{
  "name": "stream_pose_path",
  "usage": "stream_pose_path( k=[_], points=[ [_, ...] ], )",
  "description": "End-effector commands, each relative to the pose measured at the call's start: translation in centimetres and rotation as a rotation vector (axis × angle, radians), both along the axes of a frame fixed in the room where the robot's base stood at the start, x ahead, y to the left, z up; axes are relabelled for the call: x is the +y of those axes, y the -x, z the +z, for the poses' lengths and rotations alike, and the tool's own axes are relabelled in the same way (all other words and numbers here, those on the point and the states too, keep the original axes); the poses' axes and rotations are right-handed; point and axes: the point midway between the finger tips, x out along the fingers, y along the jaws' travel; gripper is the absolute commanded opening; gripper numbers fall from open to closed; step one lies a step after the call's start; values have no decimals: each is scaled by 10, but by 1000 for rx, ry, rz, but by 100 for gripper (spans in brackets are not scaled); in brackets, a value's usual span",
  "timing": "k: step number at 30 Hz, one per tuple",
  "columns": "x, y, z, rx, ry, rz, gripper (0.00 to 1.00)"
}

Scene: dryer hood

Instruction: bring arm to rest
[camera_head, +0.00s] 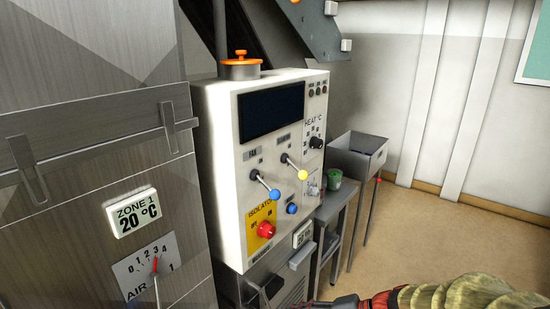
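My arm, in a ribbed beige sleeve with a red part at its front, comes in along the bottom right edge of the head view and points left. My gripper (338,302) seems to be the dark and red end at the bottom edge, mostly cut off. I cannot see its fingers clearly, nor whether it holds anything. It appears in front of the lower part of the white control panel (225,150) and the stand beside it.
The panel carries a blue-knobbed lever (273,194), a yellow-knobbed lever (301,174) and a red isolator knob (266,230). A metal door (70,140) stands at left. Floor at right is clear.

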Motion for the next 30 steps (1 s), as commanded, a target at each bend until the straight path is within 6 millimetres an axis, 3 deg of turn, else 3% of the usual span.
stream_pose_path(
  k=[3, 9, 15, 18, 25, 30],
  points=[
    [-17, 46, 6, 18, 201, 103, 53],
    [-69, 104, 28, -50, 579, 240, 53],
    [-126, 134, 84, -252, 949, 330, 53],
    [-142, 143, 117, -366, 1077, 364, 53],
    [-136, 151, 174, -538, 1146, 349, 53],
    [-132, 152, 181, -562, 1146, 351, 53]
  ],
)
